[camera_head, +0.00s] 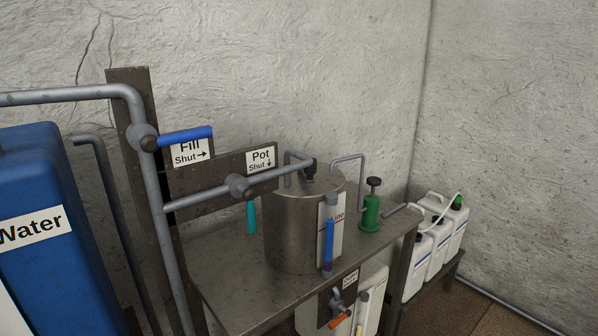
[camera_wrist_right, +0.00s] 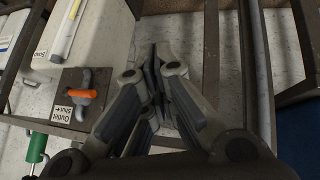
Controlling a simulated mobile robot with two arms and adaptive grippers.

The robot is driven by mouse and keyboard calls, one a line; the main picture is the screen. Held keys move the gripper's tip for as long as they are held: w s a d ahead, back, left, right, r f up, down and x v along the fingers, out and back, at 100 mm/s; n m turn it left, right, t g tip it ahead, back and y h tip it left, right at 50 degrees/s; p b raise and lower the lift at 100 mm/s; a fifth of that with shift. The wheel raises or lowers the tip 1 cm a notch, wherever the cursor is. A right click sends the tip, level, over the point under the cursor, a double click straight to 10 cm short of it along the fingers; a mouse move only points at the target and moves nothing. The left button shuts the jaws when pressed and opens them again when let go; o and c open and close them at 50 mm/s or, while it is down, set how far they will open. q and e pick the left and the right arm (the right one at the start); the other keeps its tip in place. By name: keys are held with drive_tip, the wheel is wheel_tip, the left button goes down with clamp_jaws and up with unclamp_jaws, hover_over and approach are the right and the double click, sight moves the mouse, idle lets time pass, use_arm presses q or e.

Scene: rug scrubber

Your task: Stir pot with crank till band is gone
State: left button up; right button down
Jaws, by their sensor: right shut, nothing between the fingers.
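The grey metal pot (camera_head: 292,235) stands on the metal bench in the head view, with its lid on. A dark fitting (camera_head: 309,168) sits on top, where pipes meet the lid; I cannot make out a crank handle. A sight tube (camera_head: 329,240) on the pot's front is blue, with a short purple band (camera_head: 327,267) near its bottom. A label behind it is partly hidden. My right gripper (camera_wrist_right: 156,62) shows only in the right wrist view. Its fingers are together and empty, beside the outlet plate (camera_wrist_right: 70,110) with its orange lever (camera_wrist_right: 85,94). My left gripper is not in view.
The bench (camera_head: 225,285) carries a green pump (camera_head: 370,212) right of the pot. A blue water tank (camera_head: 50,225) stands left. The blue fill lever (camera_head: 185,136) and pipes cross in front of the wall. White canisters (camera_head: 437,240) stand at right.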

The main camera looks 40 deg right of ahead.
sight(306, 167)
drive_tip(key=w+d+r+m+t+h, duration=0.1)
drive_tip(key=w+d+r+t+h, duration=0.15)
drive_tip(key=r, duration=0.65)
drive_tip(key=w+d+r+t+h, duration=0.2)
drive_tip(key=w+d+r+t, duration=0.15)
drive_tip(key=r, duration=0.65)
drive_tip(key=w+d+r+m+t+h, duration=0.1)
drive_tip(key=w+d+r+t+h, duration=0.2)
drive_tip(key=r, duration=0.6)
drive_tip(key=w+a+r+n+t+y, duration=0.1)
drive_tip(key=a+r+n+t+y, duration=0.1)
drive_tip(key=r+n+t+y, duration=0.65)
drive_tip(key=a+r+n+t+y, duration=0.15)
drive_tip(key=r+n, duration=0.45)
drive_tip(key=r, duration=0.8)
drive_tip(key=w+d+f+n+g+y, duration=0.2)
drive_tip(key=w+d+f+n+g, duration=0.4)
drive_tip(key=w+f+g, duration=0.15)
drive_tip(key=w+r+p, duration=0.1)
drive_tip(key=w+p, duration=0.2)
drive_tip(key=w, duration=0.8)
drive_tip(key=shift+s+d+f+m+g+p, duration=0.1)
drive_tip(key=shift+s+d, duration=0.15)
drive_tip(key=shift+d, duration=0.35)
drive_tip(key=shift+s+d+f+m+g+p, duration=0.1)
drive_tip(key=shift+s+d, duration=0.2)
drive_tip(key=shift+d, duration=0.25)
drive_tip(key=shift+s+d+m+g+p, duration=0.1)
drive_tip(key=shift+s+d, duration=0.15)
drive_tip(key=shift+d, duration=0.35)
